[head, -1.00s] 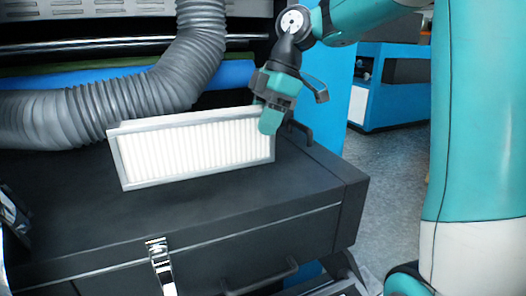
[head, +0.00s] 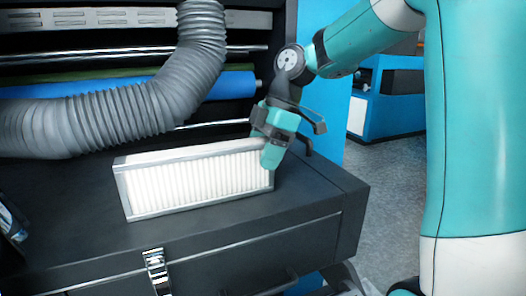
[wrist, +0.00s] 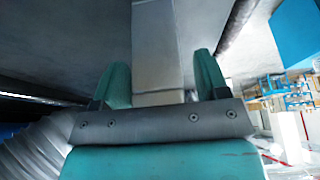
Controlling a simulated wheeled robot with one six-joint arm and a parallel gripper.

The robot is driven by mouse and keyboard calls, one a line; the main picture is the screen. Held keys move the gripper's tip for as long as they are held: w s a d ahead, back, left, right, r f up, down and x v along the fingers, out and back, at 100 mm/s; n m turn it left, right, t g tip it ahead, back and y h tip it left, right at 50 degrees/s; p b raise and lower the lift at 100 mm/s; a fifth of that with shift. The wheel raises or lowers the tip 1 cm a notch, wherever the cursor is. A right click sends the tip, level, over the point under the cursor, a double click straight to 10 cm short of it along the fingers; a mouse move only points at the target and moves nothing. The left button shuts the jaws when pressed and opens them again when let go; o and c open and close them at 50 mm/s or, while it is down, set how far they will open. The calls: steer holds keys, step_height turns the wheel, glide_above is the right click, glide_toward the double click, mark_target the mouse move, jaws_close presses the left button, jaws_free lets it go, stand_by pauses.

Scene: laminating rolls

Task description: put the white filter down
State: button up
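The white filter (head: 195,182) is a long pleated panel in a grey frame. In the head view it stands on its long edge at the dark cabinet top (head: 80,238), its lower edge seeming to meet the surface. In the wrist view the filter's pale end (wrist: 156,50) runs between the two teal fingers of my gripper (wrist: 162,82). The left finger lies against it; contact at the right finger is hard to judge.
A grey ribbed hose (head: 120,115) curves behind the filter. Behind it are a blue roll (head: 215,84) and metal bars. A latch (head: 156,270) is on the cabinet front. Clear cabinet top lies in front and right of the filter. A blue machine (head: 390,110) stands at back right.

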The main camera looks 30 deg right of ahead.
steer(key=w+p+v, duration=0.1)
steer(key=p+v, duration=0.3)
steer(key=v, duration=0.8)
steer(key=s+a+f+m+g, duration=0.1)
steer(key=s+a+f+m, duration=0.3)
steer(key=a, duration=0.5)
steer(key=s+a+f+m, duration=0.1)
steer(key=s+a, duration=0.4)
steer(key=a, duration=0.3)
steer(key=s+a+f+m, duration=0.3)
steer(key=s+f, duration=0.4)
steer(key=s, duration=0.4)
steer(key=shift+f+m, duration=0.25)
steer(key=shift+m, duration=0.15)
steer(key=shift+f, duration=0.1)
